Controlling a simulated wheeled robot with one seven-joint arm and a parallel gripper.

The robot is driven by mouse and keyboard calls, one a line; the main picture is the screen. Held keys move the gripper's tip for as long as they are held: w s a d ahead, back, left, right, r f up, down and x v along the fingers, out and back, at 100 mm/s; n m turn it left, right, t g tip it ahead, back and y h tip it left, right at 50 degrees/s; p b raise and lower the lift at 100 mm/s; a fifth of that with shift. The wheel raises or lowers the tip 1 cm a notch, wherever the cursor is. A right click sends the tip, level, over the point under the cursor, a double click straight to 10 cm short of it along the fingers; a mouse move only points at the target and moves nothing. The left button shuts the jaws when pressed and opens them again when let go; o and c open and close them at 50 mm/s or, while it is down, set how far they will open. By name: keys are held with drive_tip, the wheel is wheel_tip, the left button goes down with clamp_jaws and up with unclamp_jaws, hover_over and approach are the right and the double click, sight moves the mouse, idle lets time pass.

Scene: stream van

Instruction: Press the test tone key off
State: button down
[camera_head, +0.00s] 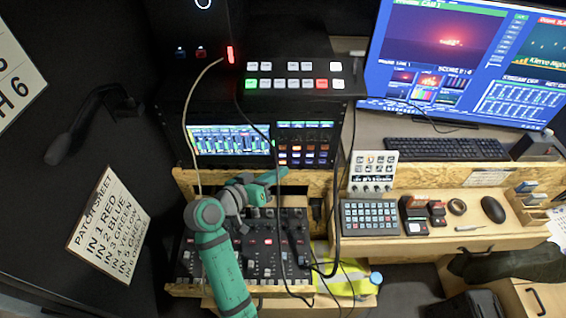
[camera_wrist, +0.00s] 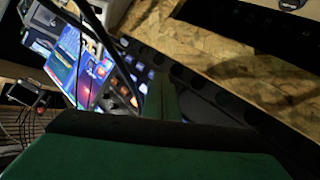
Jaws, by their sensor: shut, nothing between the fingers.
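My gripper (camera_head: 281,174) is shut and empty. In the head view it is above the back edge of the audio mixer (camera_head: 262,250), just below the rack panel of small lit keys (camera_head: 304,148). In the wrist view my green finger (camera_wrist: 162,100) points at a dark panel with lit keys (camera_wrist: 130,88). The gap between fingertip and keys cannot be judged. The key panel has orange, red and pale keys beside a screen of level meters (camera_head: 228,141). The labels are too small to read, so I cannot tell which key is the test tone key.
Above the rack sits a video switcher (camera_head: 293,82) with white, green and red buttons. Loose cables (camera_head: 338,190) hang in front of the rack and mixer. To the right are a button pad (camera_head: 370,217), a keyboard (camera_head: 447,149) and a large monitor (camera_head: 462,60).

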drive_tip(key=shift+w, duration=0.15)
drive_tip(key=shift+w, duration=0.35)
drive_tip(key=shift+w, duration=0.25)
idle(0.8)
drive_tip(key=shift+s, duration=0.75)
drive_tip(key=shift+s, duration=3)
